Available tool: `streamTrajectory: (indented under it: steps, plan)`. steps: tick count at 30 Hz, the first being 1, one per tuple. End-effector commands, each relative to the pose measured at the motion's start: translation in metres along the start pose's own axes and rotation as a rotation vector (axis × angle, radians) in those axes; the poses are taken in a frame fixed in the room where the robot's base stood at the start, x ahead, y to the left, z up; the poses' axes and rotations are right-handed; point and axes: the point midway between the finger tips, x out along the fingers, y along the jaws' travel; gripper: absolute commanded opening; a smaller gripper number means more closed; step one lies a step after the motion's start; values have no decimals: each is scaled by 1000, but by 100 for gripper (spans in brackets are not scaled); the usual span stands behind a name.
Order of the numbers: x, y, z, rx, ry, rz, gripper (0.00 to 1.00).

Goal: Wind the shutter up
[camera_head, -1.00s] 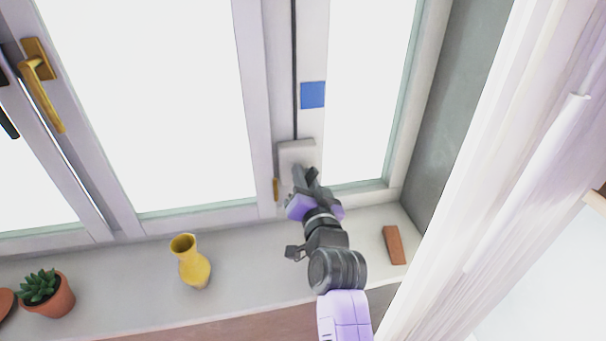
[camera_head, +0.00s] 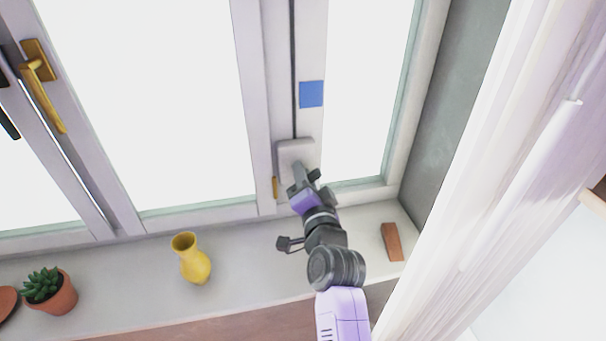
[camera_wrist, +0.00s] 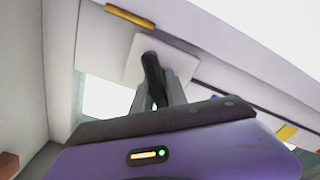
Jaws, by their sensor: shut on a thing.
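A pale winder box (camera_head: 290,148) is fixed low on the white window post, with a dark strap (camera_head: 293,70) running straight up from it. My gripper (camera_head: 302,180) is at the front of this box. In the wrist view, my gripper (camera_wrist: 158,98) is shut on a dark crank handle (camera_wrist: 152,72), which stands out from the pale plate (camera_wrist: 143,48) of the box. The fingers and hand hide part of the handle and box. I cannot make out a shutter; the panes look plain bright white.
A yellow vase (camera_head: 191,259), a potted succulent (camera_head: 48,290) and a reddish-brown block (camera_head: 392,242) stand on the sill (camera_head: 130,285). A brass window handle (camera_head: 42,88) is at upper left. A blue square (camera_head: 311,94) is above the box. A pale curtain (camera_head: 470,190) hangs at right.

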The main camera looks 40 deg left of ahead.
Motion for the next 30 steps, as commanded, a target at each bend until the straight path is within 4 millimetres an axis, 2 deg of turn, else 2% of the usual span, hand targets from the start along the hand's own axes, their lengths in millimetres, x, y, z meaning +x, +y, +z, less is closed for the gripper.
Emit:
streamTrajectory:
  steps: [5, 6, 9, 20, 23, 30]
  plan:
    - [0, 2, 2, -1, -3, 4, 0]
    - [0, 2, 2, -1, -3, 4, 22]
    - [0, 2, 2, -1, -2, 3, 38]
    - [-3, 1, 1, -1, -1, 1, 38]
    - [-11, 1, 1, -1, -1, 1, 38]
    - [-47, 2, 1, -2, -1, 2, 38]
